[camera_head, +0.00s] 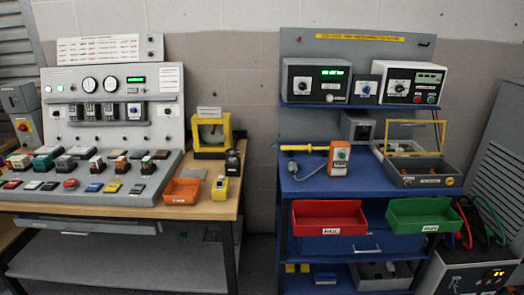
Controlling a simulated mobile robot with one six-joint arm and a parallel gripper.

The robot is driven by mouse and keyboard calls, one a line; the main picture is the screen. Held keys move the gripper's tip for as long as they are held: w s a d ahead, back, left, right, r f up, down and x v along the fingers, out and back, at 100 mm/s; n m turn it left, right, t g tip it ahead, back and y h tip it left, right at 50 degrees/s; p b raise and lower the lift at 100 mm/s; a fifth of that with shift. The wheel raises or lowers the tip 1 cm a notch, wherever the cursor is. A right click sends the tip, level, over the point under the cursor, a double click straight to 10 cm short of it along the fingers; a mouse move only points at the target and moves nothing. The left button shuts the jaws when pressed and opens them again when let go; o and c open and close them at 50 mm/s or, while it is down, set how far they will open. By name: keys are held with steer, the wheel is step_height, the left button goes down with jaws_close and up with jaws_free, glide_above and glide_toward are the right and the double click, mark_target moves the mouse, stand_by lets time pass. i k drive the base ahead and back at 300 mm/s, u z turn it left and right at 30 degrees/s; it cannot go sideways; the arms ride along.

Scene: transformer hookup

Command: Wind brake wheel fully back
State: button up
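No part is clearly recognisable as the brake wheel. A yellow-framed unit (211,135) stands at the back right of the left bench, with a pale rounded part inside that is too small to make out. A small black device (232,162) stands beside its right side. A yellow handheld device (220,188) is in front of it, near the bench's right edge. My gripper is not in view.
The left wooden bench (225,209) carries a sloped control console (80,190) and an orange bin (182,191). Red (328,214) and green (423,212) bins hang in front. A gap separates the benches.

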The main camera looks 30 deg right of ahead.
mark_target(231, 154)
steer(key=z, duration=0.65)
steer(key=k, duration=0.9)
steer(key=u, duration=1.25)
steer(key=i, duration=1.05)
steer(key=z, duration=0.1)
